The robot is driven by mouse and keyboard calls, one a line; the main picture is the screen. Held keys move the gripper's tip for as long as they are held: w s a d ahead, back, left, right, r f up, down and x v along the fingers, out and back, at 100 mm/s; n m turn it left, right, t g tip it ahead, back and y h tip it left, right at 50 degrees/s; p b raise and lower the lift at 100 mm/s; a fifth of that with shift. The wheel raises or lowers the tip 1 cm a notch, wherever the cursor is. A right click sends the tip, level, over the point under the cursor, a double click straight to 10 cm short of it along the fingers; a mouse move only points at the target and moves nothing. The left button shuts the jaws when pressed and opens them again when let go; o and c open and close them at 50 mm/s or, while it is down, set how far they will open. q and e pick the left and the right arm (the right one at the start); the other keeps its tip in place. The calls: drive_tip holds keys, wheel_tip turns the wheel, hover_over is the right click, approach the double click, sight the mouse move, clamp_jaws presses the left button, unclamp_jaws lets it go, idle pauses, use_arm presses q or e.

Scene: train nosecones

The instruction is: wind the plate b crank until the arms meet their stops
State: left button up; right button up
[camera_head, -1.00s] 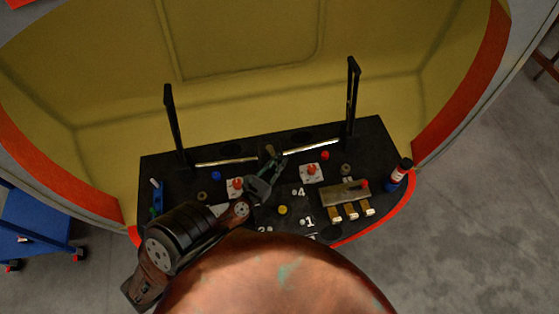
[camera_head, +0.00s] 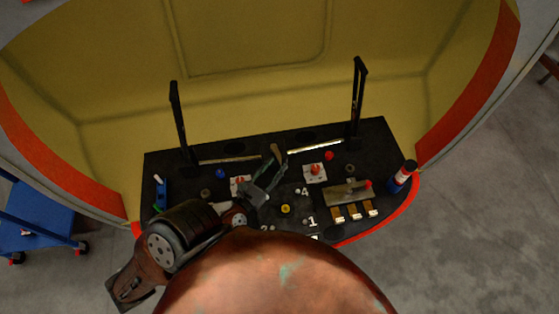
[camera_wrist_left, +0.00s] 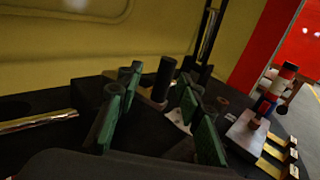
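A black panel (camera_head: 320,215) fills the front of the yellow nosecone. Two black arms stand nearly upright at its back edge, one at the left (camera_head: 179,115) and one at the right (camera_head: 356,95). A crank handle (camera_head: 275,150) stands near the panel's back middle; in the left wrist view it is a dark upright cylinder (camera_wrist_left: 163,78). My left gripper (camera_head: 270,170) is at the handle. In the left wrist view its green-padded fingers (camera_wrist_left: 163,112) are spread, with the handle between or just beyond them; contact is unclear. No plate label is readable. My right gripper is out of view.
Pale rods lie left (camera_head: 228,161) and right (camera_head: 315,147) of the crank. A blue cart (camera_head: 35,218) stands left.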

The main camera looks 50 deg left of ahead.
use_arm(q)
drive_tip(key=shift+v, duration=1.7)
